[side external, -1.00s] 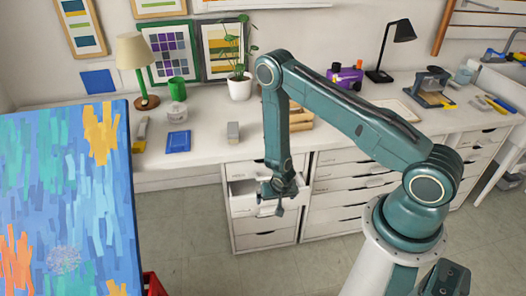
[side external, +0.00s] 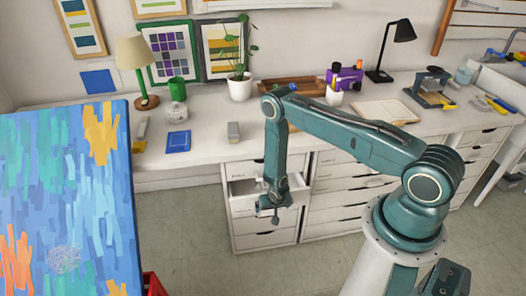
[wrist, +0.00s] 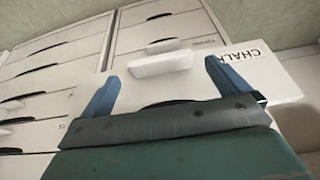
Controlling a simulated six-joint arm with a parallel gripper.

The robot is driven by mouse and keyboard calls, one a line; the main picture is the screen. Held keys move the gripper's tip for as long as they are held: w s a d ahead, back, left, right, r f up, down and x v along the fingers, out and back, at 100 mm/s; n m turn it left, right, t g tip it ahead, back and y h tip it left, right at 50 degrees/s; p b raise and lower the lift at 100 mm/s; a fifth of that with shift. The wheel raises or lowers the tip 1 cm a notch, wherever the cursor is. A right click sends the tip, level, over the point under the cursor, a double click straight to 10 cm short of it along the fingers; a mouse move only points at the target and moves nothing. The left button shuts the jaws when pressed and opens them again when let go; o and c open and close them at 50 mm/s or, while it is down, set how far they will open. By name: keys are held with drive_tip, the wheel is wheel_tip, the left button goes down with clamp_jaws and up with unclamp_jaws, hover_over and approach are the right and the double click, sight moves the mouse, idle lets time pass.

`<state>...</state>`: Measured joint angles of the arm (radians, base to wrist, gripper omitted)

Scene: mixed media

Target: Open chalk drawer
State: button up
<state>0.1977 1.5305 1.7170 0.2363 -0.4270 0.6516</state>
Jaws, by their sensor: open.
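The chalk drawer (wrist: 285,82) has a white front with a CHALK label at the right in the wrist view. In the side view, a drawer (side external: 242,187) in the left column stands partly pulled out, with some of its inside showing. My gripper (side external: 268,212) hangs in front of this drawer column. In the wrist view my gripper (wrist: 160,70) has its two blue fingers spread apart, with the drawer front and its dark pull slot between and beyond them. Whether the fingers touch the drawer is unclear.
A wider drawer cabinet (side external: 345,185) stands to the right under the white worktop (side external: 205,150). A pale oblong block (wrist: 160,63) shows beyond the fingers. A blue painted canvas (side external: 70,190) stands at the left front. The floor before the drawers is clear.

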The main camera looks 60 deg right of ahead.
drive_tip(key=shift+x, duration=1.05)
drive_tip(key=shift+c, duration=0.4)
drive_tip(key=c, duration=1.2)
drive_tip(key=s+a, duration=1)
drive_tip(key=shift+s+a+f, duration=0.1)
drive_tip(key=o, duration=1.3)
